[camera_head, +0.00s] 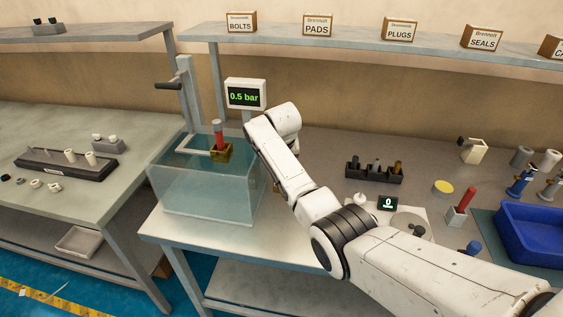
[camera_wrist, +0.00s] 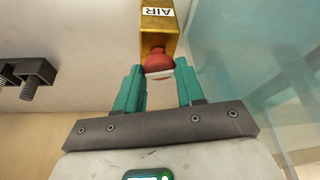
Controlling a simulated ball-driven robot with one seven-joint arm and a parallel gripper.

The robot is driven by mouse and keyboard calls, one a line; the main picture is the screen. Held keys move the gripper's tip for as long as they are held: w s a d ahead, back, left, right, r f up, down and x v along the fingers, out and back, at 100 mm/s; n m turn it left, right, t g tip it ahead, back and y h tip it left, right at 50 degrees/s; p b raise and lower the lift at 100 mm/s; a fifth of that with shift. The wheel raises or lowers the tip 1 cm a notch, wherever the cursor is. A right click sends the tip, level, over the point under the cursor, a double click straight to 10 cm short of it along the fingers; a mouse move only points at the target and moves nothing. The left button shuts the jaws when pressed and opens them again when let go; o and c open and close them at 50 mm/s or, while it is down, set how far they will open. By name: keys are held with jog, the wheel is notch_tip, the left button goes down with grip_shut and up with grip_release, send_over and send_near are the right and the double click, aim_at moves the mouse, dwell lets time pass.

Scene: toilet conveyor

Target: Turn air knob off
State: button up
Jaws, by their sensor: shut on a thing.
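The air knob (camera_wrist: 158,61) is a red knob with a white bar across its face. It sits on the end of a gold box (camera_wrist: 158,33) labelled AIR, in the upper middle of the wrist view. The teal fingers of my gripper (camera_wrist: 159,77) are shut on the knob, one on each side. In the head view my arm hides the knob and most of my gripper, which are low beside the glass tank. The pressure display (camera_head: 245,95) reads 0.5 bar.
The water tank (camera_head: 205,195) stands just left of my gripper, with a red-topped part (camera_head: 218,133) on a gold block inside. A black rack (camera_head: 374,173), a small counter (camera_head: 387,203) reading 0 and a blue bin (camera_head: 531,236) lie to the right.

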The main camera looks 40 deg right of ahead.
jog(key=shift+w+m+h, duration=0.1)
jog(key=shift+m+h, duration=0.2)
jog(key=shift+m, duration=0.3)
jog(key=shift+r, duration=0.1)
jog(key=o, duration=1)
jog(key=shift+a, duration=0.1)
jog(key=b+v, duration=0.1)
jog(key=v, duration=0.9)
jog(key=shift+r, duration=0.35)
jog(key=shift+a, duration=0.1)
